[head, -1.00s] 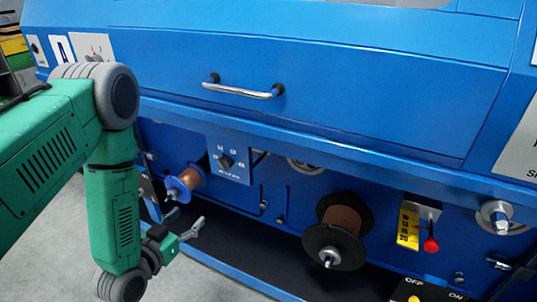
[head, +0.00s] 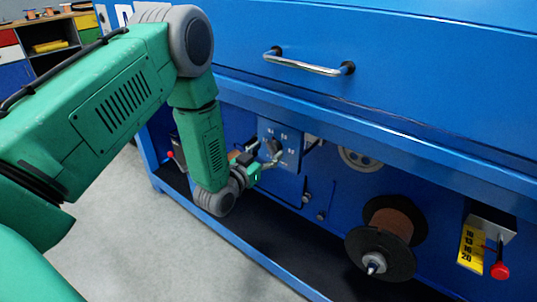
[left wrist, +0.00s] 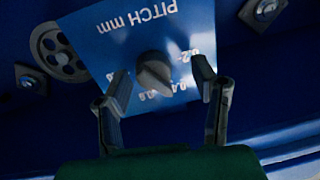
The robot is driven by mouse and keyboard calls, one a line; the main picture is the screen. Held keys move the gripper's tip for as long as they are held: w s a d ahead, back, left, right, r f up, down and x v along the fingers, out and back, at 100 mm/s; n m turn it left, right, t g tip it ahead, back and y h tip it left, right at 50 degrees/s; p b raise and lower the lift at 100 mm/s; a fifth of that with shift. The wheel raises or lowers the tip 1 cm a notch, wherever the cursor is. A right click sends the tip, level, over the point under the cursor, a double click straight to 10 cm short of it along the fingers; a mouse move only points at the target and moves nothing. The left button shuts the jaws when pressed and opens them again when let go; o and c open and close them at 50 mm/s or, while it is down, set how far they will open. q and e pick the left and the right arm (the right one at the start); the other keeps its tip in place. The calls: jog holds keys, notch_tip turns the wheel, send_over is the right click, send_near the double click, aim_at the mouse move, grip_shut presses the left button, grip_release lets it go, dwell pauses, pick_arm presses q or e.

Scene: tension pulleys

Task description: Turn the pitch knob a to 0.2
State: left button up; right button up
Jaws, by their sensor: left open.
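The pitch knob (left wrist: 154,74) is a dark grey knob on a blue panel (left wrist: 120,35) lettered "PITCH mm", upside down in the left wrist view. Numbers ring it, with 0.2 at its right and others below; I cannot tell its exact setting. My left gripper (left wrist: 160,84) is open, with one finger on each side of the knob and visible gaps between. In the head view, my left gripper (head: 270,163) is at the panel (head: 291,152), partly covering the knob. My right gripper is not in view.
A blue machine ledge (head: 370,135) overhangs the panel, with a drawer handle (head: 308,63) above. A brown spool (head: 388,235) and a red-knobbed lever (head: 500,270) stick out at the right. A blue lower rail (head: 235,245) runs below. Grey floor is clear in front.

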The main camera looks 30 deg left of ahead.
pick_arm(q)
jog(key=shift+w+d+r, duration=0.1)
jog(key=shift+w+d, duration=0.2)
jog(key=shift+w, duration=0.05)
jog(key=shift+w+d+r, duration=0.15)
jog(key=shift+d+r, duration=0.05)
jog(key=shift+d, duration=0.25)
jog(key=shift+a+f, duration=0.1)
jog(key=shift+a, duration=0.2)
jog(key=c, duration=0.8)
jog(key=shift+a, duration=0.2)
jog(key=c, duration=0.3)
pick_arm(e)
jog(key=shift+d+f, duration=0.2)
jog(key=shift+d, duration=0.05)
pick_arm(q)
jog(key=shift+d, duration=0.15)
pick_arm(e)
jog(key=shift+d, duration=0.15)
